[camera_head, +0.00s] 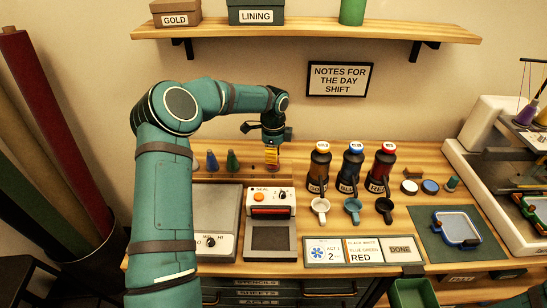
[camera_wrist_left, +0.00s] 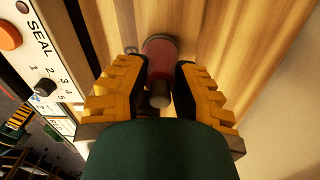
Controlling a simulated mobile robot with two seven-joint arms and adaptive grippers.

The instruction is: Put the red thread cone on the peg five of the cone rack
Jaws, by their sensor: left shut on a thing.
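My left gripper (camera_head: 272,154) points down behind the sealing machine, over the back of the table. In the left wrist view its yellow fingers (camera_wrist_left: 160,88) are shut on the red thread cone (camera_wrist_left: 160,52), whose grey tip sits between them. The cone's wide end points away from the wrist. In the head view the fingers mostly hide the cone. The cone rack (camera_head: 243,178) lies at the back left, with a blue cone (camera_head: 211,160) and a green cone (camera_head: 232,160) standing on it. My arm hides part of the rack; peg numbers cannot be read. My right gripper is out of view.
The sealing machine (camera_head: 270,203) with its orange button stands just in front of the gripper. Several dark bottles (camera_head: 319,167) stand to the right, with cups (camera_head: 320,207) before them. A shelf (camera_head: 310,28) and a framed notice (camera_head: 339,79) are above.

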